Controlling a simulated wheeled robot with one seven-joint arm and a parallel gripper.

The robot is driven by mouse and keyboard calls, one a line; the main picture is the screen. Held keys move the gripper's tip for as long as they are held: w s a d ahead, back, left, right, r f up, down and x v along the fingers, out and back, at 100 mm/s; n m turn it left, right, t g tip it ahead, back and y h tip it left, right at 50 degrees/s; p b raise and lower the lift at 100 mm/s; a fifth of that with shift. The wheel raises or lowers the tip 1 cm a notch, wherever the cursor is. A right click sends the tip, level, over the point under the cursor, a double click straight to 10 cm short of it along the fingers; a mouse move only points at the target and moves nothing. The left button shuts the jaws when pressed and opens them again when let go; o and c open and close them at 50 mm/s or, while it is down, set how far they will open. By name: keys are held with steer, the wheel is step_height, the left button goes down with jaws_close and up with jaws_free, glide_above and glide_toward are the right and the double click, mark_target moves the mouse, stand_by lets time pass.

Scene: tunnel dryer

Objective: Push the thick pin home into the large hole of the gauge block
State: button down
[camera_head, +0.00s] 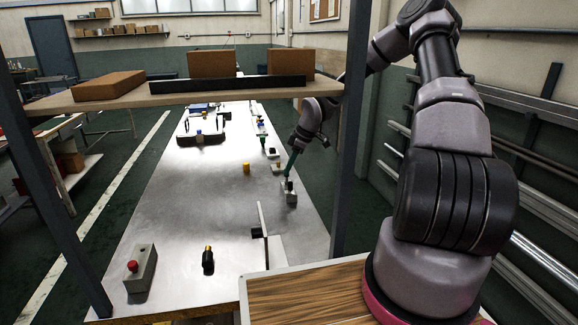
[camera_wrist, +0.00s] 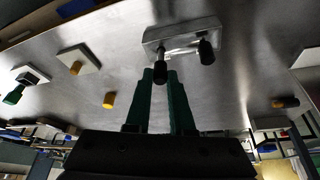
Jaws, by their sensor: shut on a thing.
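The gauge block (camera_head: 291,197) is a small silver block on the steel table, below my gripper (camera_head: 290,170). In the wrist view the block (camera_wrist: 185,34) lies just beyond the fingertips, with two black-handled pins at it. One black handle, which I take for the thick pin (camera_wrist: 160,74), is between the tips of my green fingers (camera_wrist: 161,78), which are shut on it. The other black-handled pin (camera_wrist: 206,53) stands to the right, apart from the fingers. The holes are hidden, and I cannot tell how deep either pin sits.
A yellow cylinder (camera_head: 246,168) stands left of the block. A plate with a yellow knob (camera_head: 279,168) is just behind it. A shelf (camera_head: 190,97) with brown boxes spans above the table. A grey box with a red button (camera_head: 141,270) is front left. The table's middle left is clear.

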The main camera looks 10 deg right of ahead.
steer(key=shift+f, duration=1)
steer(key=c, duration=0.7)
jaws_free()
steer(key=v, duration=1)
steer(key=shift+d+r, duration=0.15)
steer(key=shift+r, duration=0.25)
